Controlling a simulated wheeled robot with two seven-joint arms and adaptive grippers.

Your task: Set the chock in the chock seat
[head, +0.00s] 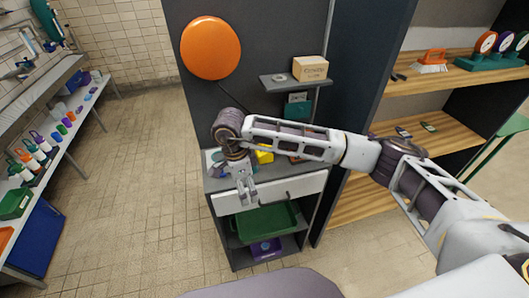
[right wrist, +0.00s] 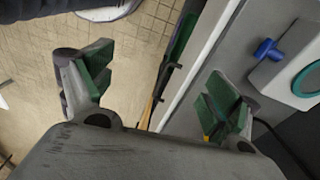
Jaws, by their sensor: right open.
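A yellow object (head: 265,154), possibly the chock, sits on the cabinet top (head: 212,184), partly hidden behind my right forearm. I cannot make out its full shape. My right gripper (head: 246,190) hangs over the front edge of the cabinet top, to the left of the yellow object and nearer to me. In the right wrist view its green-padded fingers (right wrist: 157,90) are wide apart with nothing between them. A sliver of yellow shows beside the right-hand finger. I cannot identify the chock seat. My left gripper is not in view.
A white box with a teal ring (right wrist: 290,75) and a blue knob (right wrist: 268,50) lies close to the right-hand finger. A small shelf (head: 300,82) with a wooden box (head: 310,68) is above. A green bin (head: 265,224) sits below the drawer (head: 290,188).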

